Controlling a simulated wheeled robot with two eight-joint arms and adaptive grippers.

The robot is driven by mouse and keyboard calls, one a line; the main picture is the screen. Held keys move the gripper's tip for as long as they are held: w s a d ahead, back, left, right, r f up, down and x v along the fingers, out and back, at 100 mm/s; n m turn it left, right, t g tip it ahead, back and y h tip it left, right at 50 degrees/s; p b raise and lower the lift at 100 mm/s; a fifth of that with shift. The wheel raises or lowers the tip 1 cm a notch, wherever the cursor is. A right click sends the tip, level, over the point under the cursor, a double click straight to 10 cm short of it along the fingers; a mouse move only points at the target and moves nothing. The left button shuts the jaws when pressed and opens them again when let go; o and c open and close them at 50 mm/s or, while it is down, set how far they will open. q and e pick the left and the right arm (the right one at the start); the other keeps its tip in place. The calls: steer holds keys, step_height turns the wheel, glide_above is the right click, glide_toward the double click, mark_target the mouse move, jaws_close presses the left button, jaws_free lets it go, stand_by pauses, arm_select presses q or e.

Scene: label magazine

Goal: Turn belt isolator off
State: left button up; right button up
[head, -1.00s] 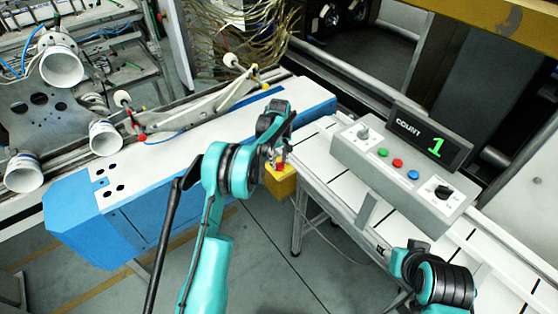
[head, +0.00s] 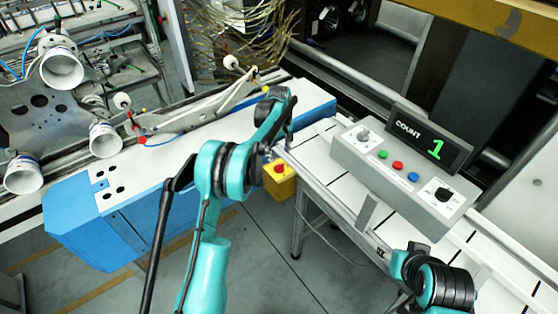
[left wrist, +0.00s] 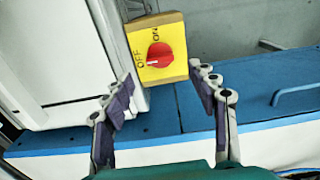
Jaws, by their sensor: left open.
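The belt isolator (head: 280,181) is a yellow box with a red knob, low beside the end of the white conveyor in the head view. In the left wrist view, its yellow plate (left wrist: 173,30) carries the words ON above and OFF at the left of the red knob (left wrist: 160,55). A small pale mark shows on the knob; I cannot tell its exact setting. My left gripper (left wrist: 162,84) is open and empty, its fingers spread to either side below the box, apart from the knob. In the head view its fingers are hard to make out.
A grey control box (head: 400,178) with buttons, knobs and a COUNT display (head: 425,140) reading 1 stands on the white conveyor (head: 335,190) at right. A blue and white machine bed (head: 150,215) lies at left. My right arm is at lower right.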

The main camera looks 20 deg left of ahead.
mark_target(279, 165)
arm_select(q)
step_height(279, 165, up, 6)
steer(key=shift+r, duration=0.15)
stand_by(0.5)
steer(key=s+d+r+m+t, duration=0.1)
steer(key=s+r+m+t, duration=0.15)
steer(key=s+r, duration=0.55)
steer(key=s+d+r+m+t, duration=0.1)
steer(key=s+r+m, duration=0.3)
steer(key=s, duration=0.6)
steer(key=s+f+m+t, duration=0.2)
steer(key=s, duration=0.7)
steer(key=s+f+m+t, duration=0.1)
steer(key=s+f+m, duration=0.1)
steer(key=s, duration=0.8)
steer(key=shift+d+f+t, duration=0.35)
steer(key=shift+d+f, duration=0.1)
steer(key=shift+f, duration=0.2)
